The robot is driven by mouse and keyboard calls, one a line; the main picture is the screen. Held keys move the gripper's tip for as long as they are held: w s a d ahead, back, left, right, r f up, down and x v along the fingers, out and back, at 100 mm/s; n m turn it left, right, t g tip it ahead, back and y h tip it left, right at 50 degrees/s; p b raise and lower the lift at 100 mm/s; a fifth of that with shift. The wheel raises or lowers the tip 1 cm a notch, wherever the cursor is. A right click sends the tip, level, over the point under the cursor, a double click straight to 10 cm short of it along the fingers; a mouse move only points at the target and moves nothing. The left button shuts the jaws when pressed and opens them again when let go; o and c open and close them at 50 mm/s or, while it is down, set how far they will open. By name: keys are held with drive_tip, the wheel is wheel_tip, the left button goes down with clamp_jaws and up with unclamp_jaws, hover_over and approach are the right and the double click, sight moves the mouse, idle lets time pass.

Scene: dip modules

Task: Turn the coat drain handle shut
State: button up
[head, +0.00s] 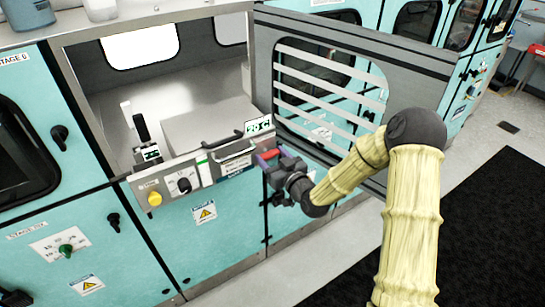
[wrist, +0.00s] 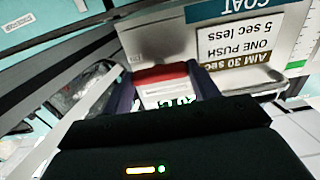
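A red handle piece (wrist: 160,72) with a pale label lies between my gripper's fingers in the wrist view. The red part also shows in the head view (head: 268,155), at the right end of the cabinet's front panel. My gripper (head: 264,164) is at this piece, with one finger along each side. I cannot tell whether the fingers press on it or only flank it. A COAT sign (wrist: 243,8) and a notice reading "AIM 30 SEC, ONE PUSH, 5 SEC LESS" (wrist: 240,42) appear upside down just beyond. The handle's lower part and pivot are hidden.
The cabinet's large windowed door (head: 420,62) stands open behind my arm. A panel with a yellow button (head: 154,199) and black dial (head: 184,185) is left of my gripper. Bar handles (head: 236,158) sit close by. The floor (head: 325,258) in front is clear.

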drive_tip(key=shift+m, duration=0.3)
drive_tip(key=m+b, duration=0.2)
drive_tip(key=m, duration=0.1)
drive_tip(key=shift+f, duration=0.15)
drive_tip(key=m+b, duration=0.2)
drive_tip(key=m, duration=0.2)
drive_tip(key=shift+w+d+m, duration=0.1)
drive_tip(key=shift+d+m, duration=0.05)
drive_tip(key=shift+m, duration=0.15)
drive_tip(key=m, duration=0.5)
drive_tip(key=shift+m+b, duration=0.3)
drive_tip(key=shift+m, duration=2.1)
drive_tip(key=o, duration=1)
